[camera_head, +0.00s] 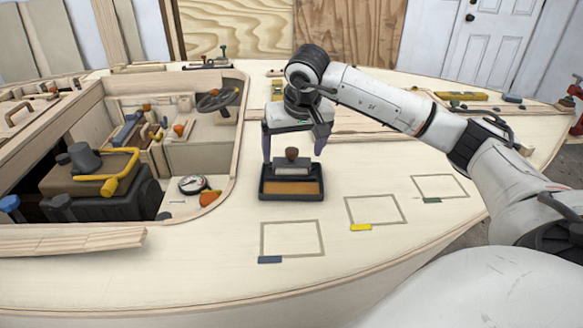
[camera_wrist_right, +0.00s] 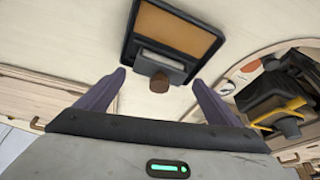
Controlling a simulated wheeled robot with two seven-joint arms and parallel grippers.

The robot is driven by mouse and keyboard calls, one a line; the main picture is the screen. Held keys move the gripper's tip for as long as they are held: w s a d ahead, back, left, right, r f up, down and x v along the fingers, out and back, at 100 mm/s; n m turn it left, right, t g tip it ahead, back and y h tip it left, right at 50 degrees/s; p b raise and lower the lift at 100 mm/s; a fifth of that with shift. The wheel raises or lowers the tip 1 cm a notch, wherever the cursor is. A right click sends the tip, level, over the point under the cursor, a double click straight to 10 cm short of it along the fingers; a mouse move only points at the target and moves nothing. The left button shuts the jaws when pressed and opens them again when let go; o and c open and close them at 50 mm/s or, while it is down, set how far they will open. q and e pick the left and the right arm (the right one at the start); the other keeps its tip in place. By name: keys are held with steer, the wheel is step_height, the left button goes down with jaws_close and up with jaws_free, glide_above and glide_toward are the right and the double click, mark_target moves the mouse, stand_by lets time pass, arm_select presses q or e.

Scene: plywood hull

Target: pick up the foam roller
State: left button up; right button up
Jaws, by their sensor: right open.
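What I take to be the foam roller (camera_head: 291,171) is a grey block with a round brown knob on top. It sits at the back part of a black tray (camera_head: 290,196) with a tan-orange floor, on the pale plywood deck. My right gripper (camera_head: 293,146) is open above the tray, its purple fingers pointing down on either side of the knob. In the right wrist view the grey piece (camera_wrist_right: 160,66) and its knob lie between and beyond the open fingers (camera_wrist_right: 158,80), with no visible grip. My left gripper is not in view.
An open cockpit (camera_head: 200,155) with a steering wheel and an engine is at left. The deck around the tray is clear.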

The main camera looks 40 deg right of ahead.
mark_target(293, 152)
steer(key=x, duration=0.4)
steer(key=shift+r, duration=0.1)
steer(key=c, duration=0.9)
step_height(293, 152, up, 10)
steer(key=shift+r+p, duration=0.1)
steer(key=shift+p, duration=0.35)
steer(key=o, duration=0.6)
steer(key=c, duration=0.4)
